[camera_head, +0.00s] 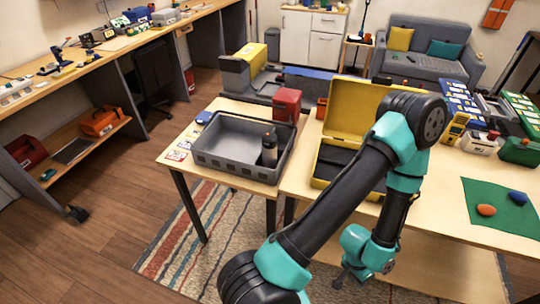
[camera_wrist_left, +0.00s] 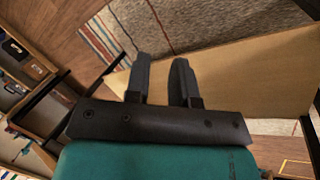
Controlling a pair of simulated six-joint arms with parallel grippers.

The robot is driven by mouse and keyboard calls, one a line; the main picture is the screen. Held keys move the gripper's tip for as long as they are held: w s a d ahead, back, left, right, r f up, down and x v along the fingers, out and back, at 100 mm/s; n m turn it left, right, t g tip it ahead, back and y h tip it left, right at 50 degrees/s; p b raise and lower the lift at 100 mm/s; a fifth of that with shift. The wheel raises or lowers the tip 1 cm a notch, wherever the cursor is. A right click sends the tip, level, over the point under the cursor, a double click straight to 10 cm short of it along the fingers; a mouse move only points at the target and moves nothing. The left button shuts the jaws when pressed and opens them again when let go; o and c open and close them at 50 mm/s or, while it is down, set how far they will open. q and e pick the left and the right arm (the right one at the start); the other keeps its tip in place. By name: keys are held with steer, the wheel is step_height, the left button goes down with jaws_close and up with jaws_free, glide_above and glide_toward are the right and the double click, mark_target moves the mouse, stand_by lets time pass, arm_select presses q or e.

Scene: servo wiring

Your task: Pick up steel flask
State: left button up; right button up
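The steel flask (camera_head: 269,150) stands upright inside the grey plastic crate (camera_head: 216,168), near its right side. It has a dark cap and a grey-black body. My left gripper (camera_head: 349,277) hangs low in front of the table edge, to the right of and below the crate, well apart from the flask. In the left wrist view its two dark fingers (camera_wrist_left: 161,78) stand apart with nothing between them. The flask does not show in that view. My right gripper is not in view.
A yellow open case (camera_head: 352,106) stands right of the crate, partly behind my left arm. A red box (camera_head: 287,104) stands behind the crate. A green mat (camera_head: 500,207) with an orange and a blue object lies at the right. Striped rug (camera_head: 190,237) covers floor below.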

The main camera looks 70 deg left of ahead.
arm_select(q)
steer(key=o, duration=1.2)
steer(key=shift+c, duration=0.2)
steer(key=shift+a+r, duration=0.1)
